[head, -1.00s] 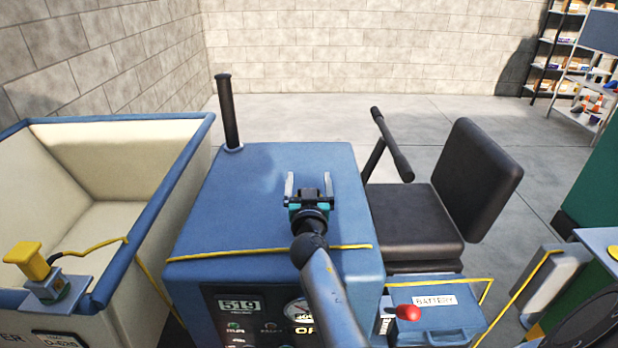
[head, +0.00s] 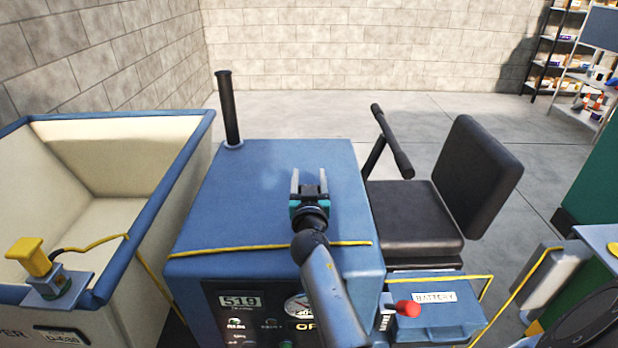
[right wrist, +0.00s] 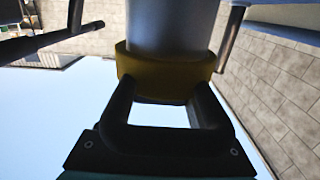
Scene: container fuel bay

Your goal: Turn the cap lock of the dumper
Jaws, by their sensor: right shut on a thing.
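The dumper's blue hood (head: 250,190) stands in the middle of the head view. The right wrist view shows my right fingers (right wrist: 165,95) on both sides of an olive-yellow ring (right wrist: 165,68) at the end of a grey cylinder (right wrist: 172,25). I take this ring to be the cap lock. The gripper is shut on it. In the head view the gripper hides it, and its turned angle cannot be told. My left gripper is not in view.
A blue-rimmed skip (head: 180,165) lies left, with a yellow block (head: 28,256) on a bracket at its corner. A black post (head: 229,105) rises from the hood. The black seat (head: 400,215) and blue battery box (head: 435,322) are to the right.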

